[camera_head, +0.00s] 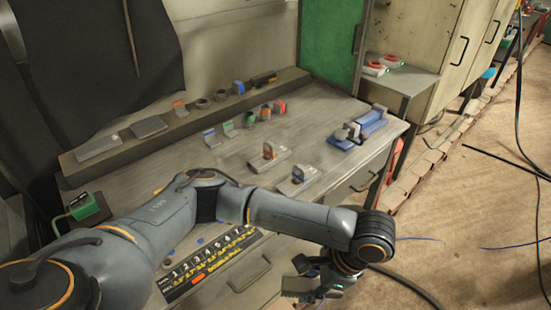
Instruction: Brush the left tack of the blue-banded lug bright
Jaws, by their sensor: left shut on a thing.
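My left gripper (322,280) is at the bottom right, off the front edge of the bench and low beside its drawers. It is shut on a grey, blocky thing (298,285), partly hidden by the fingers; I cannot tell if it is a brush. Another blue-topped piece (238,87) is on the back ledge. I cannot tell which is the blue-banded lug, and no tack can be made out. My right gripper is not in view.
A blue fixture (361,127) stands at the bench's right end. A green box (84,206) is at left.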

